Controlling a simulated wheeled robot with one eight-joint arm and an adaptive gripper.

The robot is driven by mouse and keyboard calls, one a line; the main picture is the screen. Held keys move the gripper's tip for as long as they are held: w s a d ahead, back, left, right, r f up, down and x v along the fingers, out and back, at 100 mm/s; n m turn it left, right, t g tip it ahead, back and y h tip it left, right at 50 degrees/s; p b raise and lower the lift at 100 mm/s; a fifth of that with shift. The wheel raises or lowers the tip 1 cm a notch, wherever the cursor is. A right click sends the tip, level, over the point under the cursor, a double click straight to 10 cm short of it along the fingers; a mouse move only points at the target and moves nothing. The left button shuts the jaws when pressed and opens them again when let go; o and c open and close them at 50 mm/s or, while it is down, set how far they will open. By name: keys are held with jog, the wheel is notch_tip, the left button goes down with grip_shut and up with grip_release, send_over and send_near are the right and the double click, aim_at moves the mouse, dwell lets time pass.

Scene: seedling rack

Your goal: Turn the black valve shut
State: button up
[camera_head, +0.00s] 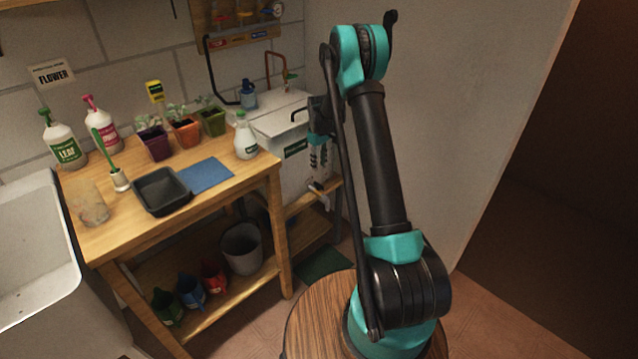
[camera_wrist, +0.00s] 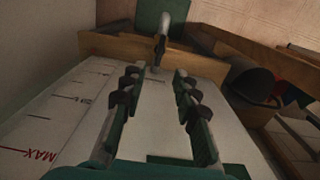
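My gripper (camera_wrist: 156,80) points down along the front of a white tank (camera_wrist: 65,110) in the wrist view, with its two fingers apart and nothing between them. A small greyish tap-like fitting (camera_wrist: 162,42) stands out beyond the fingertips, roughly in line with the gap; it may be the valve, but its black colour is not clear. In the head view my gripper (camera_head: 319,155) hangs beside the white tank (camera_head: 290,170). A small fitting (camera_head: 317,187) shows just below the fingers, too small to make out how it is turned.
A low wooden shelf (camera_head: 300,205) lies under the tank. The wooden bench (camera_head: 120,225) to the left holds bottles, potted seedlings, a black tray (camera_head: 163,208) and a blue mat (camera_head: 206,176). A bucket (camera_head: 242,250) stands on its lower shelf. A wall rises on the right.

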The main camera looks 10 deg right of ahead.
aim_at(319, 184)
notch_tip(319, 184, down, 10)
jog(key=shift+f, duration=0.15)
jog(key=shift+c, duration=0.5)
grip_shut()
